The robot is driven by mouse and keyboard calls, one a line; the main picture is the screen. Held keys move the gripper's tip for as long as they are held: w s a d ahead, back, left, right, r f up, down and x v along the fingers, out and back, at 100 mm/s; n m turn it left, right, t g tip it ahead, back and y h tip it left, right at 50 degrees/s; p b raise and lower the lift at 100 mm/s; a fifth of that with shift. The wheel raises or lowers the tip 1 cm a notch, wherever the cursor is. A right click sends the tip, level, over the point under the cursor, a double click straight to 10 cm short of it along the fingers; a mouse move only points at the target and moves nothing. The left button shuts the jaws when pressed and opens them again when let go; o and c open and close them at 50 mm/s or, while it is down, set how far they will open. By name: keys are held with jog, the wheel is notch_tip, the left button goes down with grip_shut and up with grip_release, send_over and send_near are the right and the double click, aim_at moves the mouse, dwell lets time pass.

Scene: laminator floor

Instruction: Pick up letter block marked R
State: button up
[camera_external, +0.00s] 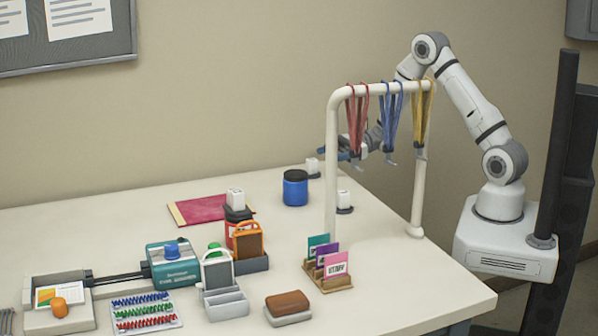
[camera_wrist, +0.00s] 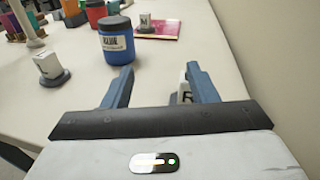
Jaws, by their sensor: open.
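The letter block marked R (camera_wrist: 182,93) is white and shows in the wrist view just inside my right finger. That finger and the gripper's dark front edge hide part of it. In the external view a white block on a dark base (camera_external: 312,165), near the wall, appears to be the same one. My gripper (camera_wrist: 160,68) is open, with the block toward its right side; contact cannot be told. In the external view my gripper (camera_external: 343,154) is just right of that block, behind the lanyard rack.
A blue jar (camera_wrist: 116,42) stands ahead. A second white block (camera_wrist: 48,65) on a dark base is at left. A third block (camera_wrist: 145,20) stands by the red folder (camera_wrist: 172,30). The lanyard rack (camera_external: 332,180) stands in front of my arm. The wall is close at right in the wrist view.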

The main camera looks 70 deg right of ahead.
aim_at(308, 161)
jog(key=w+d+f+m+t, duration=0.2)
jog(key=d, duration=0.1)
jog(key=shift+w+d+f+m+h, duration=0.1)
jog(key=shift+f+m+h, duration=0.3)
jog(key=p+x, duration=0.1)
jog(key=x, duration=0.6)
jog(key=shift+w+a+r, duration=0.15)
jog(key=shift+a, duration=0.2)
jog(key=shift+c, duration=0.2)
grip_shut()
